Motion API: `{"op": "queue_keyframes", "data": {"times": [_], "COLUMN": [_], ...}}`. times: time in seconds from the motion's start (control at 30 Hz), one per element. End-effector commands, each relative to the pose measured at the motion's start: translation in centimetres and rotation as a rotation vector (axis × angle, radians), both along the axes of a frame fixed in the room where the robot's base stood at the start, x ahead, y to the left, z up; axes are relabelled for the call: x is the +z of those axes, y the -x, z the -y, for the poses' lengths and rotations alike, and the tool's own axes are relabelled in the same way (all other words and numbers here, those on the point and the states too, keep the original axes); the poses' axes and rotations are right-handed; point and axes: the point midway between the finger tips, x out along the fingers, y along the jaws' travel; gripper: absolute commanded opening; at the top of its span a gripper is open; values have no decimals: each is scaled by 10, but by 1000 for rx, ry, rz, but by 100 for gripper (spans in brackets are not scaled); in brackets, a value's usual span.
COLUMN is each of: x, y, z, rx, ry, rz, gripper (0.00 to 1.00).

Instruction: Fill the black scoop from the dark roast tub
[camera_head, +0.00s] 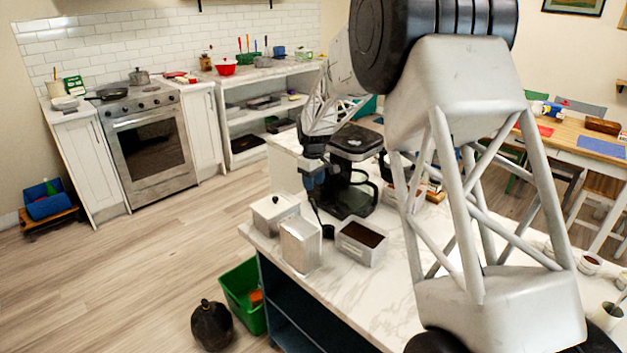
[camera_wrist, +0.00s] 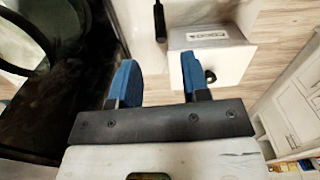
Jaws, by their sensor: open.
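My gripper (camera_head: 314,182) is over the near end of the marble counter, just left of the coffee maker. In the wrist view its two blue fingers (camera_wrist: 157,88) are apart with nothing between them. A slim black handle (camera_wrist: 160,20), apparently the black scoop's, shows beyond the fingers, cut off by the top edge. In the head view a dark scoop-like shape (camera_head: 326,230) is below my gripper, between the pale boxes. An open metal tub (camera_head: 361,255) holds dark brown grounds; its name cannot be read, so I cannot tell whether it is the dark roast tub.
A lidded white canister (camera_head: 272,212) and a plain pale box (camera_head: 300,246) stand at the counter's left end. A labelled white box with a black knob (camera_wrist: 228,62) is beyond my fingers. The black coffee maker (camera_head: 352,146) stands close by. Bare marble (camera_head: 375,290) lies in front.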

Motion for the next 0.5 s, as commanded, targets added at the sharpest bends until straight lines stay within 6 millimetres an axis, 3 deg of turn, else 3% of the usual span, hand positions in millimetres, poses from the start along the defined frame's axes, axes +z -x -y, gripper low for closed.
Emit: {"op": "queue_keyframes", "data": {"times": [0.5], "x": [-45], "y": [0], "z": [0], "rx": [0], "ry": [0], "rz": [-1], "gripper": [43]}}
